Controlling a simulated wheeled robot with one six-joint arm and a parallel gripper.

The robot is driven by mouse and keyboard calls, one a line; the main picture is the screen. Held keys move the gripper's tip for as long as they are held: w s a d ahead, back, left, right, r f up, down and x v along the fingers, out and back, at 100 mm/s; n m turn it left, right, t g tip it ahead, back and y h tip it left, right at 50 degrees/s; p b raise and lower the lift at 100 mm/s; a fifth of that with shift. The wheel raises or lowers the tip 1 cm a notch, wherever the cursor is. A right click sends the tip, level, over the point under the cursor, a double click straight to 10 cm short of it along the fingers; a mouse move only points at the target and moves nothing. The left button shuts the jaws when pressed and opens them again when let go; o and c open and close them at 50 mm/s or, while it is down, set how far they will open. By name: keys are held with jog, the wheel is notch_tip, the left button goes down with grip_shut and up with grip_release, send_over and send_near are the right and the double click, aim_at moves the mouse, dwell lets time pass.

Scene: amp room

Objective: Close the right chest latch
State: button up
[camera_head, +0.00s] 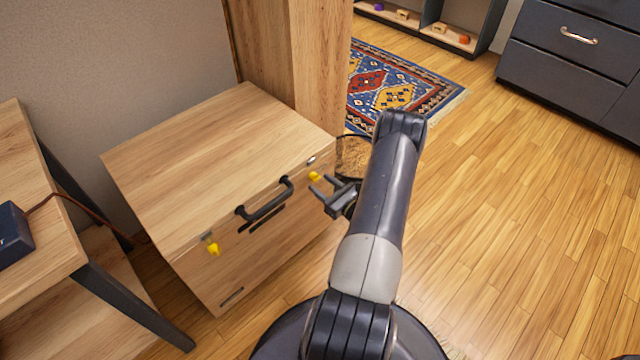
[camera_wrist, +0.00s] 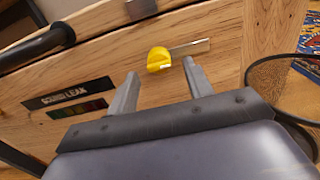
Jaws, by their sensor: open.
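The wooden chest (camera_head: 210,150) stands against the wall with its lid down. Its right latch is a yellow tab (camera_head: 314,176) on the front face, below a small metal catch (camera_head: 311,160) at the lid edge. In the wrist view the yellow right latch (camera_wrist: 159,60) has a thin metal bar to its right, and the metal catch (camera_wrist: 141,8) is above it. My gripper (camera_head: 323,190) is open and empty in front of the right latch. In the wrist view its fingertips (camera_wrist: 160,70) are on either side of the yellow tab; contact cannot be told. The left latch (camera_head: 214,248) is also yellow.
A black handle (camera_head: 265,202) is on the chest front between the latches. A wooden desk (camera_head: 30,200) stands left. A wooden post (camera_head: 320,70) rises behind the chest, with a round dark-rimmed basket (camera_head: 353,158) beside it. The floor (camera_head: 530,220) to the right is clear.

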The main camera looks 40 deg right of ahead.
jog(key=shift+w, duration=0.85)
jog(key=shift+c, duration=0.2)
jog(key=c, duration=1)
jog(key=shift+o, duration=0.2)
jog(key=shift+n+b, duration=0.3)
jog(key=shift+b, duration=0.05)
jog(key=shift+d+r+n+b, duration=0.1)
jog(key=shift+n+b, duration=3.8)
jog(key=shift+n, duration=0.4)
jog(key=shift+d+r+n+b, duration=0.1)
jog(key=shift+n+b, duration=3.8)
jog(key=shift+n, duration=0.7)
